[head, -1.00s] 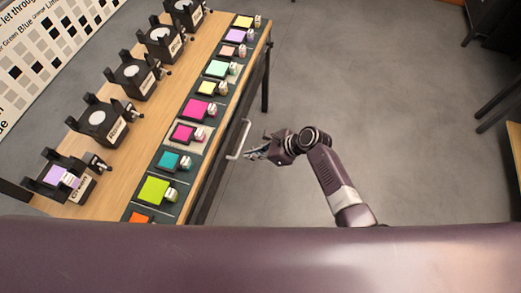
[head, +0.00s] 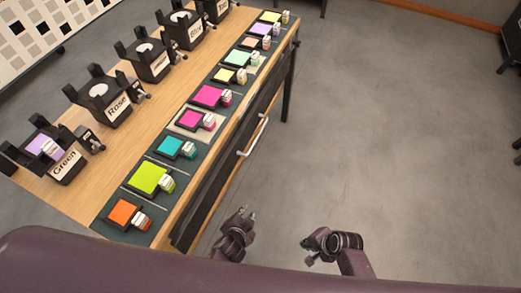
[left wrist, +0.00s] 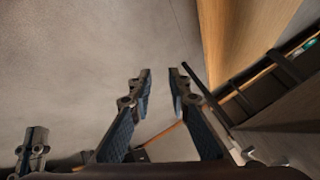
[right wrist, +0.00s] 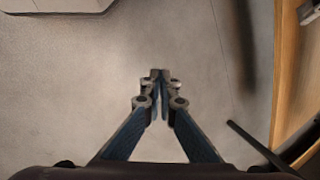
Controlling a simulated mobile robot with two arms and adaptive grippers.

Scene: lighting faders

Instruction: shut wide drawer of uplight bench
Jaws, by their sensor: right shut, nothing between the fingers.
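The uplight bench (head: 128,140) runs along the left of the head view with a wooden top.
Coloured filter squares with small labelled blocks (head: 150,178) line the bench's front edge. Several black lamp holders (head: 104,98) stand behind them. A dark bench leg (head: 289,88) stands at the far end. The grey floor (head: 400,130) to the right is clear.

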